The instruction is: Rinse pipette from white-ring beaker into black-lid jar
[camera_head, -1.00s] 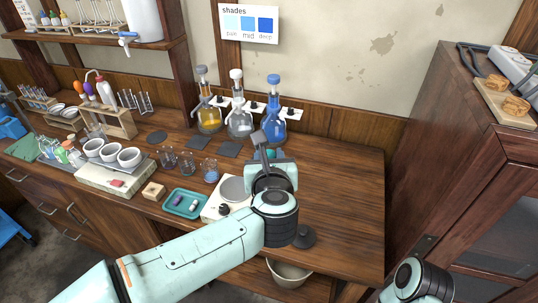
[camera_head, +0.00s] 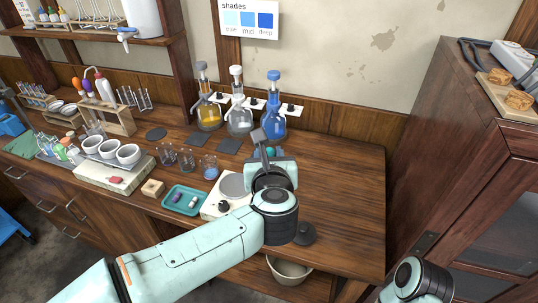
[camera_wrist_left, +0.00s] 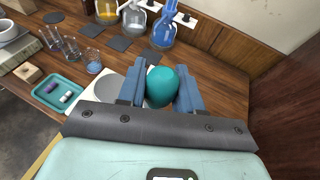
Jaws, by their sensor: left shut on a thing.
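My left gripper (camera_wrist_left: 160,90) is shut on a teal rounded bulb (camera_wrist_left: 162,84), which shows between its blue fingers in the left wrist view. Any pipette stem below the bulb is hidden. In the head view, my left gripper (camera_head: 264,148) is over the bench behind the white plate device. Several small glass beakers stand to its left, one clear (camera_head: 187,161) and one with blue liquid (camera_head: 210,169). I cannot tell which has a white ring. A dark round thing with a raised centre (camera_head: 304,234) is at the bench's front right; I cannot tell whether it is the black-lid jar. My right gripper is out of view.
A white device with a round grey plate (camera_head: 232,186) and a teal tray (camera_head: 185,199) with small items lie at the front. Flasks of yellow (camera_head: 208,117), clear (camera_head: 239,121) and blue liquid (camera_head: 274,122) stand at the back. The bench's right part (camera_head: 345,190) is clear.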

